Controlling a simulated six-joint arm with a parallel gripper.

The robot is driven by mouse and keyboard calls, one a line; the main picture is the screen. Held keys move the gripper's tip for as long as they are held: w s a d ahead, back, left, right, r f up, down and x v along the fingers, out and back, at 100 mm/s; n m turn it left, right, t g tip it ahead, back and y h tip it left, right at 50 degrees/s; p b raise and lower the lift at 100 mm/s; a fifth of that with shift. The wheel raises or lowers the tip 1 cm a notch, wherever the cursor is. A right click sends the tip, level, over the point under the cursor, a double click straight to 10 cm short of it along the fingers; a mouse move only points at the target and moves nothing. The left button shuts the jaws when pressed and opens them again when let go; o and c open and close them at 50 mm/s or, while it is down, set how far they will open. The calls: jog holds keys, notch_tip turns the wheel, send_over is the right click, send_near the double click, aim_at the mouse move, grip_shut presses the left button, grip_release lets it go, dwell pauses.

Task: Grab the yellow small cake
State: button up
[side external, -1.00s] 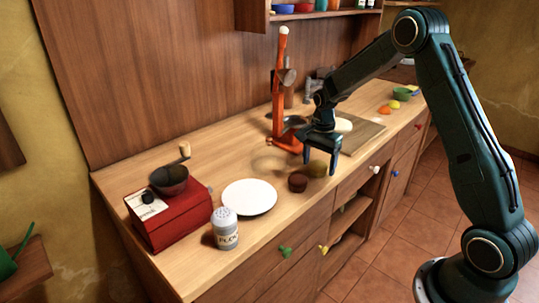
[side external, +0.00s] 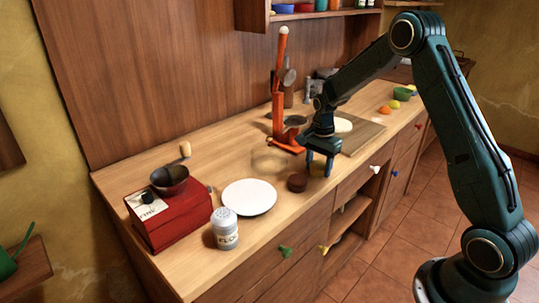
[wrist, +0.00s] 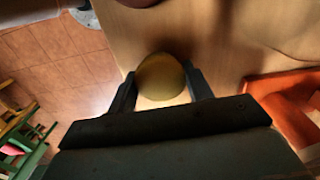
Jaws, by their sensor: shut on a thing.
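The yellow small cake (wrist: 160,80) is between my gripper's fingers in the wrist view, with a finger against each side. In the side view the yellow cake (side external: 317,168) is mostly hidden by my gripper (side external: 318,172), which points down at the wooden counter. My gripper (wrist: 160,92) is shut on the cake. A dark reddish-brown small cake (side external: 297,182) sits on the counter just left of my gripper, apart from it.
A white plate (side external: 249,197) lies to the left, with a shaker (side external: 225,230) and a red grinder (side external: 170,215) beyond it. An orange-red juicer (side external: 279,105) stands behind my gripper. A cutting board (side external: 362,136) lies to the right. The counter's front edge is near.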

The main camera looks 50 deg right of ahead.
aim_at(318, 164)
jog(key=shift+r, duration=0.1)
notch_tip(318, 164, up, 20)
dwell(0.9)
jog(key=shift+a, duration=0.1)
dwell(0.4)
